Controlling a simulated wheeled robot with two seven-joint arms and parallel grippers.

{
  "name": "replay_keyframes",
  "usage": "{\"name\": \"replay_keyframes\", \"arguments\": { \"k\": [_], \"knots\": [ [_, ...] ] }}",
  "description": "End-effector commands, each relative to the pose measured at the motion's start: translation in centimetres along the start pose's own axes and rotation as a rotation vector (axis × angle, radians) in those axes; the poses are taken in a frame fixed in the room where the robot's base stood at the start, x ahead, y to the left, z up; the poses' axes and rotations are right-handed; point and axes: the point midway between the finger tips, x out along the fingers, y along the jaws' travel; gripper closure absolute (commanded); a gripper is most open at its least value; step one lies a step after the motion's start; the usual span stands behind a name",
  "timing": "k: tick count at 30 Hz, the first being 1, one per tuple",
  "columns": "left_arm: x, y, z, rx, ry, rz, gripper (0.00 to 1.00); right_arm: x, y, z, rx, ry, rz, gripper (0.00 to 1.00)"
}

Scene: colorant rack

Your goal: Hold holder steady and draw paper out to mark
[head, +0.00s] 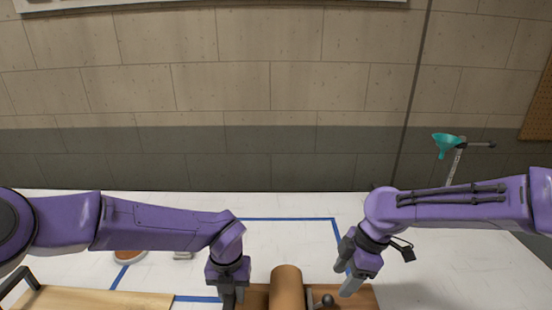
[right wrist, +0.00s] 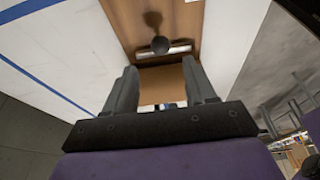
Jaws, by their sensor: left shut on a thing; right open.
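The wooden holder (head: 362,297) stands at the bottom edge of the head view, its near part cut off. A brown paper roll (head: 286,285) sits on it, with a grey bar and a dark round knob (head: 326,299) to its right. My left gripper (head: 231,298) is shut on the holder's left side; its fingertips are partly cut off. My right gripper (head: 346,280) is open and empty above the holder's right side. In the right wrist view, brown paper (right wrist: 165,85) shows beyond and between its open fingers, with the bar and knob (right wrist: 160,45) above. No mark is discernible.
A light wooden board (head: 95,299) lies at the lower left. A round brown-topped dish (head: 130,256) stands behind my left arm. Blue tape lines (head: 280,219) mark the white table. A teal funnel (head: 445,145) on a stand is at the right. The table's back middle is clear.

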Motion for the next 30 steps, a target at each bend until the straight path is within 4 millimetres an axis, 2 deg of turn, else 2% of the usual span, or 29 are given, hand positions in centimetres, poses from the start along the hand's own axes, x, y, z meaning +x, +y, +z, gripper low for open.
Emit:
{"name": "replay_keyframes", "arguments": {
  "k": [5,12,18,24,30],
  "knots": [
    [0.0,0.0,0.0,0.0,0.001,0.0,1.0,2.0,-0.1,0.1,0.003,-0.003,-0.004,0.45],
    [0.0,0.0,0.0,0.0,0.001,0.0,1.0,6.4,-0.1,0.1,0.003,-0.002,-0.005,0.45],
    [0.0,-0.1,0.0,0.0,0.001,0.0,1.0,9.1,-0.1,0.1,0.002,-0.002,-0.003,0.45],
    [0.0,-0.1,0.0,0.0,0.001,0.0,1.0,10.1,-0.1,0.1,0.001,-0.001,-0.001,0.45],
    [0.0,-0.1,0.0,0.0,0.001,0.0,1.0,10.1,-0.1,0.1,0.002,-0.001,-0.001,0.45]
  ]
}}
